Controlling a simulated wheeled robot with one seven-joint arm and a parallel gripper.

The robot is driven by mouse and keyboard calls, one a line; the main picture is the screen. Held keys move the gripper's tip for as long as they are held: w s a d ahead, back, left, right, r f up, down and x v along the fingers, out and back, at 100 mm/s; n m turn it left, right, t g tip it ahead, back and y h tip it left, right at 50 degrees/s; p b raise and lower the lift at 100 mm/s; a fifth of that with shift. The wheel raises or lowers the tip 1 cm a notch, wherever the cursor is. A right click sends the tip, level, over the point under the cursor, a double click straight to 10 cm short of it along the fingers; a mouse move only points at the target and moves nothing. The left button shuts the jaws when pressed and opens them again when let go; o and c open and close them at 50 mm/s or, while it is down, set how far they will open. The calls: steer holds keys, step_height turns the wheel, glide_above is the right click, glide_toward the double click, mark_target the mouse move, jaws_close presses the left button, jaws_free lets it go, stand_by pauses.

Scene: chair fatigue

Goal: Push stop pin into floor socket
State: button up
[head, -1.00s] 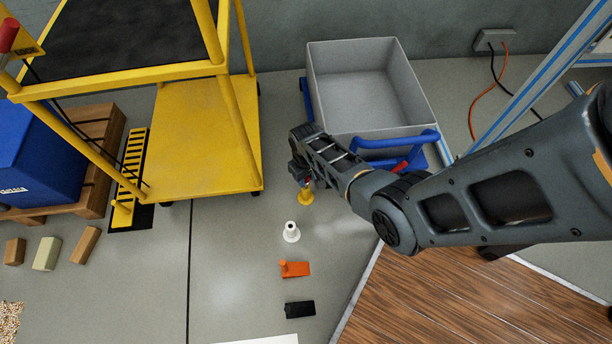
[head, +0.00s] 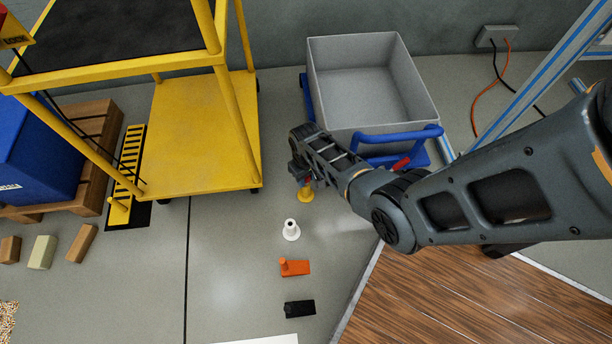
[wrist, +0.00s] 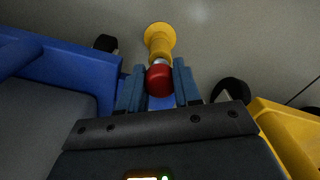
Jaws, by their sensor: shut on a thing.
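My gripper (wrist: 160,85) is shut on a red round knob (wrist: 160,78), with one blue-grey finger on each side of it. I take the knob for the top of the stop pin. A short bright metal part shows just beyond the knob. Past it, in line, is a yellow flanged piece (wrist: 159,38), which also shows on the floor below my gripper in the head view (head: 306,195). I take it for the floor socket. I cannot tell how deep the pin sits in it. My wrist hides most of the knob in the head view.
A white flanged piece (head: 291,230), an orange wedge (head: 294,267) and a black block (head: 299,309) lie nearer on the floor. A yellow cart (head: 205,140) stands left. A grey bin (head: 418,85) on a blue-handled cart stands close behind my gripper.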

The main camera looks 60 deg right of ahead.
steer(key=shift+f+b, duration=0.4)
steer(key=shift+f, duration=0.15)
steer(key=o, duration=1.1)
steer(key=shift+c, duration=0.2)
steer(key=shift+d+r, duration=0.1)
steer(key=r+p, duration=0.2)
steer(key=r, duration=0.1)
steer(key=r+p, duration=0.2)
steer(key=r, duration=0.2)
steer(key=shift+a+r+p, duration=0.2)
steer(key=shift+r+p, duration=0.1)
steer(key=shift+p, duration=0.1)
